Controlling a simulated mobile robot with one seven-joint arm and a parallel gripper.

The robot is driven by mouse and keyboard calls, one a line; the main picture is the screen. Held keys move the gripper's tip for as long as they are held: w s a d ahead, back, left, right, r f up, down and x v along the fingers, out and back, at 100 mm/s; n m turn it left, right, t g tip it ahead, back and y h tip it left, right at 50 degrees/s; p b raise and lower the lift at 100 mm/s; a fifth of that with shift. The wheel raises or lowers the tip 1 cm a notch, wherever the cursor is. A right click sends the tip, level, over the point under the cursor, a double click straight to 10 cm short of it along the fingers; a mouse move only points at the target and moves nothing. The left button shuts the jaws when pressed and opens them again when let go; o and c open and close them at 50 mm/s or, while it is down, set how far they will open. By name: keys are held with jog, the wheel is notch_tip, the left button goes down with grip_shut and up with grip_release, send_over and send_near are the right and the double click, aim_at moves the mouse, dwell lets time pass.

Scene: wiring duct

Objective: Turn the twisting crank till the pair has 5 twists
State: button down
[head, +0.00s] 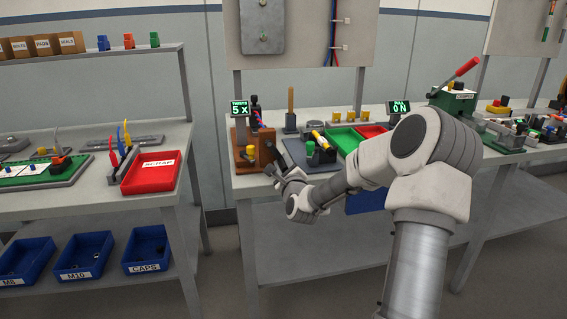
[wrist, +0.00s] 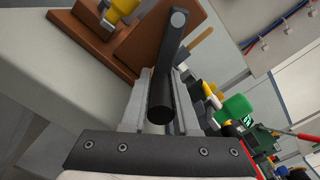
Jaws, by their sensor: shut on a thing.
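The twisting device (head: 252,150) is an orange-brown block at the left end of the middle bench; it also shows in the wrist view (wrist: 165,35). A small display (head: 240,108) on it reads "TWISTS 5 X". The crank (wrist: 172,45) is a dark arm with a grey round pivot and a black cylindrical handle (wrist: 160,103). My gripper (wrist: 158,110) is shut on the handle, with a finger on each side. In the head view my gripper (head: 277,172) is small and partly hides the crank. The wire pair (head: 258,118) shows red and blue above the block, but its twists are too small to tell.
A dark mat (head: 297,155), a green tray (head: 345,140) and a red tray (head: 370,131) lie right of the device. A second display (head: 400,108) reads "PULL 0 N". A red scrap tray (head: 152,172) is on the left bench.

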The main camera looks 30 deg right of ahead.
jog(key=shift+a+f, duration=0.2)
jog(key=c, duration=0.7)
grip_release()
jog(key=shift+r, duration=0.1)
jog(key=p+v, duration=0.3)
jog(key=v, duration=1.4)
jog(key=shift+s+r+p, duration=0.15)
jog(key=shift+s+p, duration=0.1)
jog(key=shift+p, duration=0.05)
